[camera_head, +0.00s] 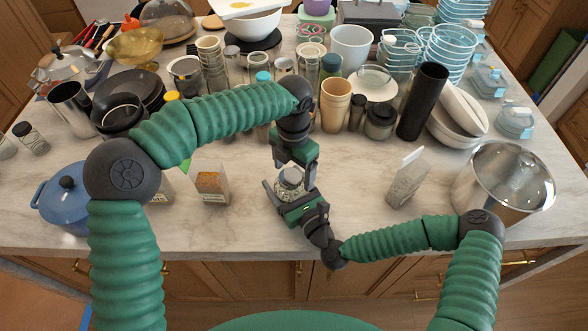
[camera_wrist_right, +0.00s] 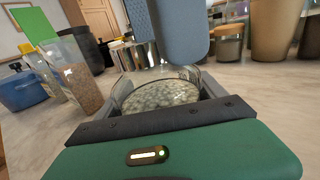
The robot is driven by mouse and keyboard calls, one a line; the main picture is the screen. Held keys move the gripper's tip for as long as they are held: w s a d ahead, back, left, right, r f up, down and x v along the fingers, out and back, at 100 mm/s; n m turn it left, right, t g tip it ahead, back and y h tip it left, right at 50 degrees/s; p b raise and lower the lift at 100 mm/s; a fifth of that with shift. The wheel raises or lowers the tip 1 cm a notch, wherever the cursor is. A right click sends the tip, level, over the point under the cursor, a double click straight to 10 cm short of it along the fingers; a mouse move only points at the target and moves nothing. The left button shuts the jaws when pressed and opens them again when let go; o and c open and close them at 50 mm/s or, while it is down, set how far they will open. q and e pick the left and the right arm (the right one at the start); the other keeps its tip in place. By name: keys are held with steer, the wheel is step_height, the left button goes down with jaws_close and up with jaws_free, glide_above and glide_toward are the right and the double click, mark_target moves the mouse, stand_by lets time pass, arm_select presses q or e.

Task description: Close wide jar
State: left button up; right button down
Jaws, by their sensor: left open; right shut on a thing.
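A wide glass jar (camera_head: 289,190) with pale, grainy contents is near the front middle of the counter. It also shows in the right wrist view (camera_wrist_right: 160,95), between the fingers of my right gripper (camera_wrist_right: 158,98). My right gripper (camera_head: 285,192) is shut on the jar's sides. My left gripper (camera_head: 291,165) points down just above the jar and is open. In the right wrist view its blue-grey finger (camera_wrist_right: 172,30) hangs over the jar and hides part of its top. I cannot make out clearly whether a lid lies on the jar.
A carton (camera_head: 211,184) stands left of the jar, and another clear carton (camera_head: 407,180) stands to its right. A large steel pot (camera_head: 500,185) is at the right and a blue pot (camera_head: 62,200) at the left. Cups, bowls and jars crowd the back.

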arm_select(q)
steer(key=shift+r, duration=2.2)
arm_select(e)
steer(key=shift+d, duration=0.1)
arm_select(q)
steer(key=shift+c, duration=0.4)
